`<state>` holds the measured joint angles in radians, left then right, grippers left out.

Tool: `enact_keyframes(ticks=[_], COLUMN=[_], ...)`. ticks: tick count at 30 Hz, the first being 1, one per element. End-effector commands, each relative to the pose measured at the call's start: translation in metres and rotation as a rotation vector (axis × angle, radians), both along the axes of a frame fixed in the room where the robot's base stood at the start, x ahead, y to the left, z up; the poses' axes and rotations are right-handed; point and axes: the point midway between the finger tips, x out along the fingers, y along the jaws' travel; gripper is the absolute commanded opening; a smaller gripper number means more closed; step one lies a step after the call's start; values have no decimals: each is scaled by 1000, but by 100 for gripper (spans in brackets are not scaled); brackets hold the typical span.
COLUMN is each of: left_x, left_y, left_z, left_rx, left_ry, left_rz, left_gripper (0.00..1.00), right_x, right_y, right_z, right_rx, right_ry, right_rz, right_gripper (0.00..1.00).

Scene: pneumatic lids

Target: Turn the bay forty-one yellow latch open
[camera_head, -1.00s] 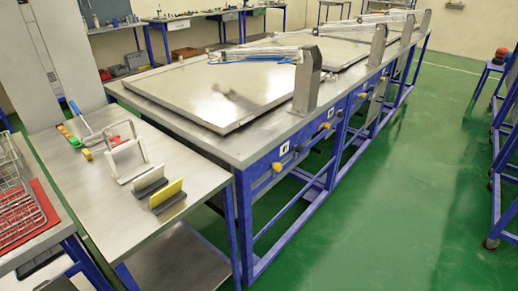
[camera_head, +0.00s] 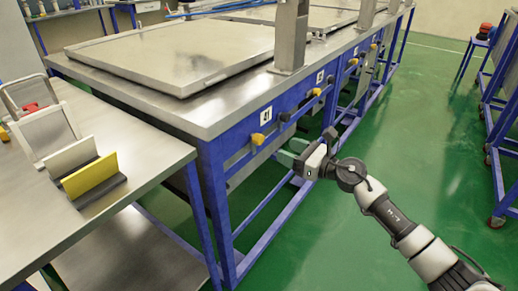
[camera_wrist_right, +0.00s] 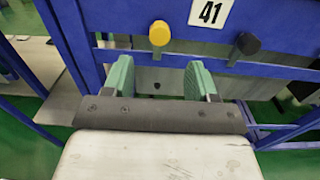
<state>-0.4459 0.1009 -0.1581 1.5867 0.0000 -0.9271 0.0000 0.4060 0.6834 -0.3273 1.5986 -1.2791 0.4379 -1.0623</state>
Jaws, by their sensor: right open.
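The bay forty-one yellow latch (camera_head: 257,139) is a small yellow knob on the blue front rail, below the white 41 label (camera_head: 265,115). In the right wrist view the yellow latch (camera_wrist_right: 159,33) sits above the gap between my fingers, left of a black knob (camera_wrist_right: 248,43). My right gripper (camera_head: 291,151) is in front of the rail, a little right of and below the latch. Its two green fingers (camera_wrist_right: 160,80) are apart with nothing between them. The gripper does not touch the latch. My left gripper is out of view.
The steel bench with a flat metal lid (camera_head: 180,52) stands behind the rail. A side table at left holds a yellow plate (camera_head: 90,175) and several upright panels. Another yellow knob (camera_head: 316,92) is farther along the rail. The green floor (camera_head: 420,130) at right is clear.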

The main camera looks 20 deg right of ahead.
Motion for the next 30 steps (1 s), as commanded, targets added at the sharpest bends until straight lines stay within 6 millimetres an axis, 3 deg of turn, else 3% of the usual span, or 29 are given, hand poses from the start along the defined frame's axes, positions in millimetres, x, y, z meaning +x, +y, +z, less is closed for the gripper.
enact_keyframes(ticks=[15,21,30], left_x=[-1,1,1], left_y=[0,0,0], left_z=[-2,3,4], left_rx=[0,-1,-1], left_ry=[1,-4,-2], left_rz=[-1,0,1], left_gripper=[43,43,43], right_x=[69,80,81], right_y=[54,63,64], right_z=[1,1,1], right_rx=[4,2,2], right_ry=[1,2,2], right_rz=[0,0,-1], right_gripper=[58,58,56])
